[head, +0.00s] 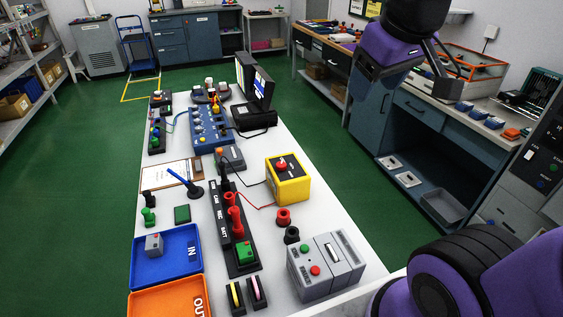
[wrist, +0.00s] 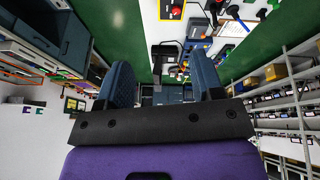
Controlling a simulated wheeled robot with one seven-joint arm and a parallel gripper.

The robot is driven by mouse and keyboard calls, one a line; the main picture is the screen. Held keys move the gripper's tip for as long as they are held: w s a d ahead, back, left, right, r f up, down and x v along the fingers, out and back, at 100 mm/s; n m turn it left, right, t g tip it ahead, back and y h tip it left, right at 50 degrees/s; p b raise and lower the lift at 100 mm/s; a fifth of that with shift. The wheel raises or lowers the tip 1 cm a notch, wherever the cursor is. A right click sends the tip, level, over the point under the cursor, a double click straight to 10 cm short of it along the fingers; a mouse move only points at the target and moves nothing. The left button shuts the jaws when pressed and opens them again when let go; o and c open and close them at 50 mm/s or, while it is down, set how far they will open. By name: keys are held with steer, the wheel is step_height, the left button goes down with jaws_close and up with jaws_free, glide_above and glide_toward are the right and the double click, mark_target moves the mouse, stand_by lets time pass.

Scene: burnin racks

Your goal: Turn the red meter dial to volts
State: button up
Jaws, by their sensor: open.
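A yellow box-shaped meter (head: 288,184) stands on the white bench in the head view. Its black top face carries a red dial (head: 282,166). The dial's markings are too small to read, so I cannot tell its setting. A black lead and a red lead run from the meter's left side. My gripper (wrist: 163,80) shows two blue-grey fingers wide apart in the wrist view, with nothing between them. In the head view my purple hand is high at the upper right, well apart from the meter.
Left of the meter is a black strip with red plugs (head: 234,222). A grey box with green and red buttons (head: 326,266) stands in front. Blue (head: 168,270) and orange (head: 165,300) trays lie front left. Black monitors (head: 254,82) stand behind. A workbench with cabinets (head: 410,121) is at right.

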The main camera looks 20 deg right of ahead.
steer(key=w+a+f+n+g, duration=0.1)
steer(key=w+f+n, duration=0.25)
steer(key=w, duration=0.65)
steer(key=n+g, duration=0.3)
steer(key=n, duration=0.5)
glide_above(281, 164)
step_height(281, 164, down, 23)
step_height(281, 164, down, 10)
steer(key=shift+f, duration=0.15)
steer(key=c, duration=0.9)
